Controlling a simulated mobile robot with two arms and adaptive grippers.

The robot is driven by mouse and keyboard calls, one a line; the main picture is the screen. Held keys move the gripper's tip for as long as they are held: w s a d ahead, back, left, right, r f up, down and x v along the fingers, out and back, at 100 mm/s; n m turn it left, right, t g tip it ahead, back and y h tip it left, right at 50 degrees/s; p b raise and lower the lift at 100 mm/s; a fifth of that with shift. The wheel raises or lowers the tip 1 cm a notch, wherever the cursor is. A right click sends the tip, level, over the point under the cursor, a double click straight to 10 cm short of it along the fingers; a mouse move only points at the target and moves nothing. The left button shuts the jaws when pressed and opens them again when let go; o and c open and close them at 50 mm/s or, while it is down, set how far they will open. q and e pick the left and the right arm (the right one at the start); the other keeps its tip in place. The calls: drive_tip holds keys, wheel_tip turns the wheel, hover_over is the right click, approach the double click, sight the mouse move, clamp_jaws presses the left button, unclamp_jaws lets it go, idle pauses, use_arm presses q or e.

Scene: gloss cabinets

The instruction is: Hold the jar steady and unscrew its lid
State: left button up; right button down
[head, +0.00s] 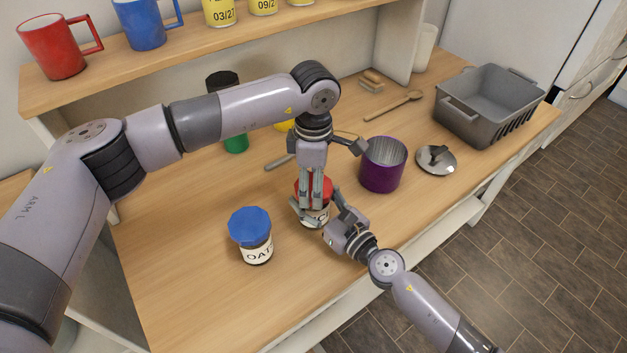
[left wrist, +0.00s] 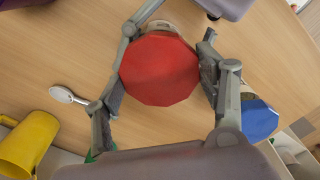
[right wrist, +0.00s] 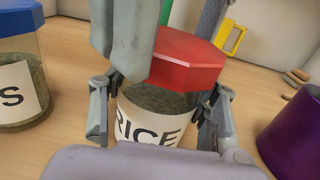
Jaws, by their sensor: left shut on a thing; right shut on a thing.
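The rice jar (right wrist: 147,125) is clear with a white RICE label and stands upright on the wooden counter. Its red, many-sided lid (left wrist: 160,68) sits on top. It also shows in the right wrist view (right wrist: 188,62). My left gripper (head: 313,190) reaches down from above and is shut on the red lid, one finger on each side. My right gripper (head: 318,218) comes in from the front right and is shut around the jar's body. In the head view the fingers hide much of the jar. Whether the lid has turned cannot be told.
A blue-lidded oats jar (head: 250,236) stands close on the left. A grey basket (head: 487,108) and a wooden spoon (head: 393,108) lie farther back. The counter's front left is clear.

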use_arm(q)
drive_tip(key=n, duration=2.4)
drive_tip(key=shift+r+n, duration=0.1)
drive_tip(key=shift+n, duration=0.2)
drive_tip(key=n, duration=0.6)
drive_tip(key=shift+n, duration=0.3)
drive_tip(key=shift+r, duration=0.2)
